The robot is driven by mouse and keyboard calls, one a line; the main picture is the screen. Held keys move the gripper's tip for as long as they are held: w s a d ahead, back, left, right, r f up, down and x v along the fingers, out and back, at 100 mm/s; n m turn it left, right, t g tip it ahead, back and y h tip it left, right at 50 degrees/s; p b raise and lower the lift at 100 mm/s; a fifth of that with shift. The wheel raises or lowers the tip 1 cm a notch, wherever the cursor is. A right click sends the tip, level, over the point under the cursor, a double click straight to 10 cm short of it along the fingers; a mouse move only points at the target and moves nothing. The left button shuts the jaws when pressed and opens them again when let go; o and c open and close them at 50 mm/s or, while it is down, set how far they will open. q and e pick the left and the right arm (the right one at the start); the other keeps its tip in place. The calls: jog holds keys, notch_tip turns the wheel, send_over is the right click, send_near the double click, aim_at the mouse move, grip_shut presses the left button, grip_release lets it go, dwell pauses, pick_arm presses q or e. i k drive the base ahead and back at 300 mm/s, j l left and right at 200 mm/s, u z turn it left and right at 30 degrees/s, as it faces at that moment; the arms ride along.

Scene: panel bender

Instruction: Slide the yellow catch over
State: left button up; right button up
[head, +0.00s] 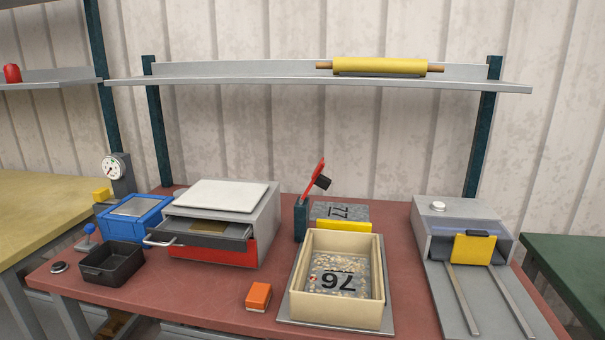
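Several yellow parts show on the red-brown bench, and I cannot tell for certain which is the catch. A yellow plate (473,249) with a dark top tab stands at the front of the grey machine on the right, above two rails. A small yellow block (101,194) sits by the dial gauge (112,168) at the left. Neither of my grippers is in view.
A grey-and-red box (210,250) with a partly open drawer stands left of centre. A red-handled lever (314,179) rises behind the cream tray. A black bin (112,265), blue box (134,215) and orange block (258,297) are on the bench. A shelf (230,80) spans above.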

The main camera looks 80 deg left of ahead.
aim_at(102, 195)
jog(key=u, duration=3.9)
jog(key=i+j+z, duration=0.15)
jog(key=j, duration=0.3)
jog(key=i+j+z, duration=0.15)
jog(key=j, duration=0.35)
jog(key=i+j+z, duration=0.15)
jog(key=j, duration=0.3)
jog(key=j+z, duration=0.15)
jog(key=j, duration=0.35)
jog(key=i+j+z, duration=0.15)
jog(key=j, duration=0.35)
